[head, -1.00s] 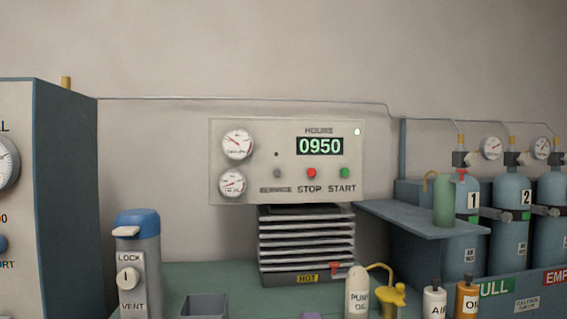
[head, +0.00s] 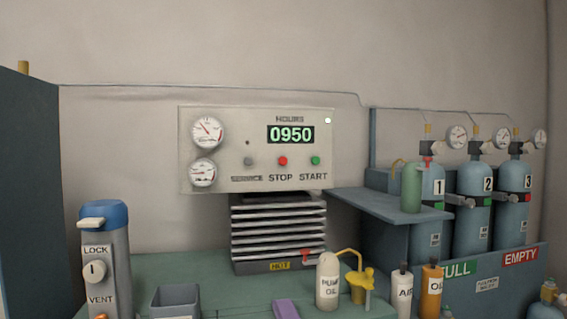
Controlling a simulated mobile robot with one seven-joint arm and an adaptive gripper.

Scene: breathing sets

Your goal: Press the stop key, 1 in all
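The stop key is a small red button (head: 282,161) above the word STOP on the pale control panel (head: 232,124). A grey service key (head: 249,161) is to its left and a green start key (head: 315,161) to its right. The hours display (head: 290,135) reads 0950 in green, and a small light at the panel's upper right glows pale green. Two round gauges are on the panel's left side. My gripper is not in this view.
Below the panel is a finned block (head: 279,232) marked HOT. A blue-capped canister (head: 105,254), a grey bin (head: 175,301) and a pump oil bottle (head: 328,282) stand in front. A shelf (head: 385,204) juts out at right, before numbered cylinders (head: 474,210).

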